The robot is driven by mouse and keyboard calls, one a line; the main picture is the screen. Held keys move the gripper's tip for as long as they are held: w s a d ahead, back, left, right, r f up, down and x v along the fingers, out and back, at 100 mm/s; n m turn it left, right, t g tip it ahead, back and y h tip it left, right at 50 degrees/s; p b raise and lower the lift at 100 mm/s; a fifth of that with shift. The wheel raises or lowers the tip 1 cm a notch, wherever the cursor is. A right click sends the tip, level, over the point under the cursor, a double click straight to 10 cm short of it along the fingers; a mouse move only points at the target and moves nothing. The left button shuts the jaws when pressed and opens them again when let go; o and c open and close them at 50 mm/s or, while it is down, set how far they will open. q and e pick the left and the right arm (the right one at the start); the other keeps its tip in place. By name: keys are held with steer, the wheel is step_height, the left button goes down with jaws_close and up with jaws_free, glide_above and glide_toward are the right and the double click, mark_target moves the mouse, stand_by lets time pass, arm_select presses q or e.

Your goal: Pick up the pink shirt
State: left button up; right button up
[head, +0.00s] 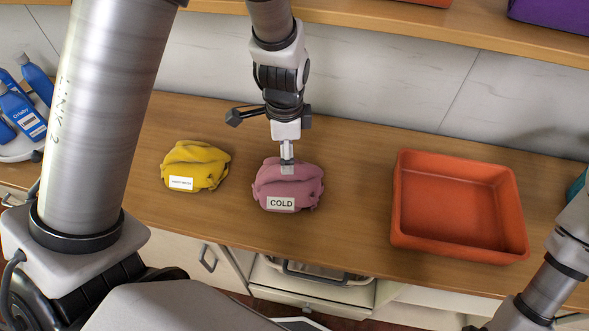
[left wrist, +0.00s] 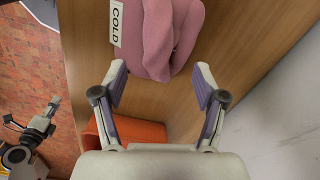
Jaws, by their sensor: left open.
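The pink shirt (head: 290,184) is a crumpled bundle with a white COLD label, lying on the wooden counter in the head view. It also shows at the top of the left wrist view (left wrist: 172,38). My left gripper (head: 287,168) points down over the shirt's upper part. In the left wrist view its fingers (left wrist: 160,85) are spread apart with nothing between the tips, and the shirt lies beyond them. I cannot tell the exact height of the fingertips above the shirt.
A yellow bundle (head: 196,165) with a white label lies left of the pink shirt. An orange tub (head: 411,242) stands empty to the right. Blue bottles (head: 22,110) stand on a tray at far left. A shelf (head: 365,22) runs above the counter.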

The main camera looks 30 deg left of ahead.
mark_target(288, 179)
arm_select(q)
steer(key=shift+s+d+f, duration=0.1)
steer(key=shift+s+f, duration=0.2)
steer(key=shift+f, duration=0.2)
steer(key=shift+s+d+f, duration=0.1)
steer(key=shift+s+f, duration=0.15)
steer(key=shift+f, duration=0.2)
steer(key=f, duration=0.2)
steer(key=w+f, duration=0.1)
steer(key=f, duration=0.1)
steer(key=shift+w+a+f+p, duration=0.1)
steer(key=shift+f+p, duration=0.05)
steer(key=shift+p, duration=0.15)
steer(key=shift+s+r, duration=0.2)
steer(key=shift+s, duration=0.05)
steer(key=c, duration=0.5)
jaws_close()
arm_select(e)
steer(key=shift+s+r, duration=0.35)
steer(key=shift+r, duration=0.1)
steer(key=shift+r, duration=0.1)
